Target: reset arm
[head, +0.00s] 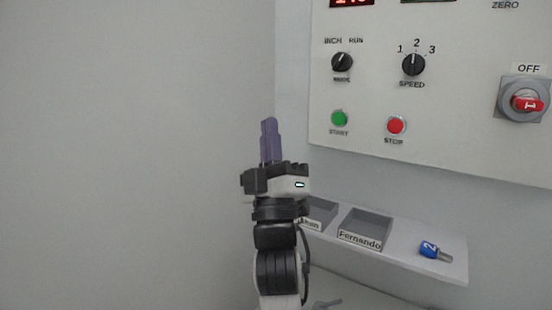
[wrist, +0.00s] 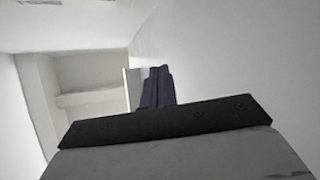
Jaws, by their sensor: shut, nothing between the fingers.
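My gripper (head: 269,124) points upward in the head view, left of the control panel. Its purple fingers stand close together and hold nothing. The fingers (wrist: 158,72) also show in the wrist view, above the dark gripper body, with a pale wall and ceiling beyond. My arm rises from the bottom of the head view and hides part of the shelf's left end.
The control panel (head: 455,130) has two knobs, a green START button (head: 339,118), a red STOP button (head: 396,125) and a red switch (head: 527,101) under OFF. Below, a shelf (head: 405,262) holds grey bins, one labelled Fernando (head: 362,241), and a blue tagged item (head: 429,249). The left is clear wall.

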